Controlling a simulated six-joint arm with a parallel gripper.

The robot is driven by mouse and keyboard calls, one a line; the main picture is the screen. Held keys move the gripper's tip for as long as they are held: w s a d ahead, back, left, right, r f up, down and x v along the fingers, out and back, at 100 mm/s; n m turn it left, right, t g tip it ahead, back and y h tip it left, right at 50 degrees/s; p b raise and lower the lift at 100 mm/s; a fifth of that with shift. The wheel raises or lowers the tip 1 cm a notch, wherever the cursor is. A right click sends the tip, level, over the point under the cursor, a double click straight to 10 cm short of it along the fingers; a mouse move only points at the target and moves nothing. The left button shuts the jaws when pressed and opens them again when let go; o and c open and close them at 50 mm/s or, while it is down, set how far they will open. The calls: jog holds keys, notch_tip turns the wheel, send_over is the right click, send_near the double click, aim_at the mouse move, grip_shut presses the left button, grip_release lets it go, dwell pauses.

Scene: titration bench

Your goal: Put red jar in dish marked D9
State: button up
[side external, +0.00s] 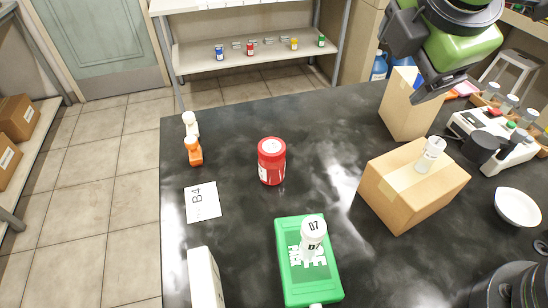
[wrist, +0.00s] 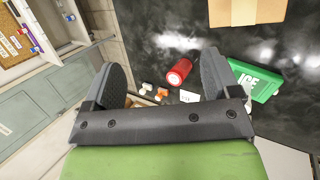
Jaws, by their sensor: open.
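My gripper (side external: 412,76) is open and empty, high above the bench at the upper right, far from the jar. Its two dark fingers (wrist: 160,62) are spread wide in the wrist view. A white dish (side external: 517,207) sits at the bench's right side, with no mark readable on it. I cannot see a D9 label.
A green ice box (side external: 289,270) with a white D7 bottle (side external: 313,232) is at the front. A cardboard box (side external: 405,193) with a white bottle stands right of the jar; a taller box (side external: 398,112) is behind.

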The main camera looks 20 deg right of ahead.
jog(key=w+a+f+n+t, duration=0.2)
jog(key=a+f+n, duration=0.4)
jog(key=a+n, duration=0.2)
jog(key=n+t+y, duration=0.1)
jog(key=n, duration=0.7)
send_near(273, 152)
jog(key=x, duration=0.5)
jog(key=shift+f, duration=0.3)
jog(key=shift+x, duration=3.15)
jog(key=shift+w+r, duration=0.1)
jog(key=shift+r, duration=0.1)
jog(key=c, duration=1.1)
